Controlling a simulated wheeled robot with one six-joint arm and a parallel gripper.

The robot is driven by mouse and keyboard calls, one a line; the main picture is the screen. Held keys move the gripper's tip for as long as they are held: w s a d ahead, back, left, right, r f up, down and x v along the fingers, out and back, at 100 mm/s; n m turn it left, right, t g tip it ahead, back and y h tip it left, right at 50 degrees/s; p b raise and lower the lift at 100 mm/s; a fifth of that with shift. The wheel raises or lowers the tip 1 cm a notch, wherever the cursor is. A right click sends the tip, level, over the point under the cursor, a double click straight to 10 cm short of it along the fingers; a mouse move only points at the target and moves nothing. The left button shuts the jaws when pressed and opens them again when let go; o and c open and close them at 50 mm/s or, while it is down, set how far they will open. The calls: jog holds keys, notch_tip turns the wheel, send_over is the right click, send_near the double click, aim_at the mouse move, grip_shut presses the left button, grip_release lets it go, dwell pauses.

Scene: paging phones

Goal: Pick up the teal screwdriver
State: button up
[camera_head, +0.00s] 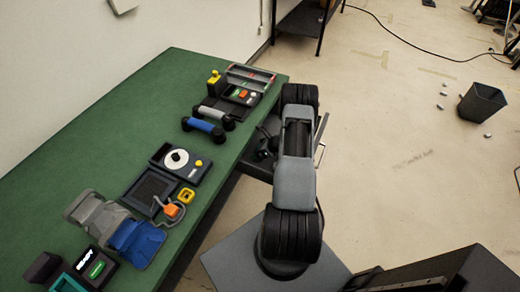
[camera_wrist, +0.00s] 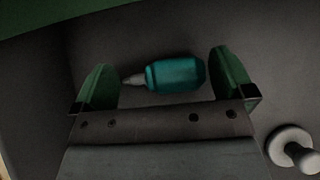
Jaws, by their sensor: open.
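The teal screwdriver (camera_wrist: 176,75) lies on a dark grey surface in the wrist view, its short grey tip pointing left. My gripper (camera_wrist: 165,80) is open, with one green finger on the left by the tip and one on the right by the handle's end. The screwdriver appears between the two fingers, and I cannot tell how far above it they are. In the head view, my arm reaches down beside the table edge, and the gripper and screwdriver are hidden there.
A round grey knob (camera_wrist: 294,150) stands at the lower right in the wrist view. The green table (camera_head: 110,115) holds phones, handsets and small devices. An open grey drawer (camera_head: 258,170) juts out beneath its edge. A dark bin (camera_head: 481,103) stands on the floor at right.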

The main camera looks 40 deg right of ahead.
jog(key=shift+w+f, duration=0.1)
jog(key=shift+f, duration=0.05)
jog(key=shift+c, duration=0.4)
jog(key=c, duration=0.6)
